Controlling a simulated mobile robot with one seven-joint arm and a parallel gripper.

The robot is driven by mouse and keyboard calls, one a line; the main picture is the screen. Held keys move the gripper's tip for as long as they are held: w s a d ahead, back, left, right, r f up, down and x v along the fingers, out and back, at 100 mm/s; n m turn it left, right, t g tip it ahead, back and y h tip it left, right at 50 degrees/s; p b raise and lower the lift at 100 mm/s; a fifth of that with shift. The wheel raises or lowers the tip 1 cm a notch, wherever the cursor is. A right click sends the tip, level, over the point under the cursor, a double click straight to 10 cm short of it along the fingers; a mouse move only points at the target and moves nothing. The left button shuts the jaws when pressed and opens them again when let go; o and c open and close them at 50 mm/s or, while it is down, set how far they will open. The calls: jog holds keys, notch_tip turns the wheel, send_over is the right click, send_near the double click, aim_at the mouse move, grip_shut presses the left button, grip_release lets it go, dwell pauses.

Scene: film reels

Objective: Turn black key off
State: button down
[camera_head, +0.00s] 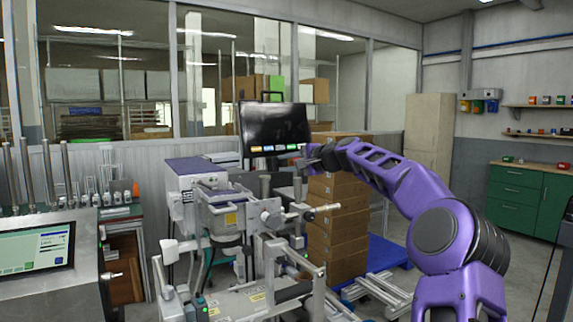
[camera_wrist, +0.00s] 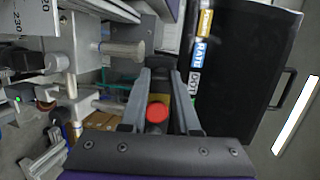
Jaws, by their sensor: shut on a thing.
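My gripper (camera_head: 309,157) reaches left at the end of the purple arm, just below the right corner of the black monitor. In the wrist view my gripper (camera_wrist: 163,72) has its two grey fingers closed in on a small dark thing at their tips, which appears to be the black key. The key's shape and turn angle are mostly hidden by the fingers. A round red button (camera_wrist: 157,112) on a yellow base shows between the fingers, nearer the camera than the tips.
The black monitor (camera_head: 274,124) with coloured labels stands close beside the gripper; its labels (camera_wrist: 196,72) show in the wrist view. A grey machine (camera_head: 228,215) with rods and knobs stands below. Stacked cardboard boxes (camera_head: 334,230) stand behind the arm.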

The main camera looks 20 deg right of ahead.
jog(key=c, duration=0.9)
grip_release()
jog(key=shift+s, duration=0.1)
jog(key=b+v, duration=0.3)
jog(key=v, duration=1.4)
jog(key=shift+s+d+r+b, duration=0.1)
jog(key=shift+d+b, duration=0.05)
jog(key=shift+b, duration=0.2)
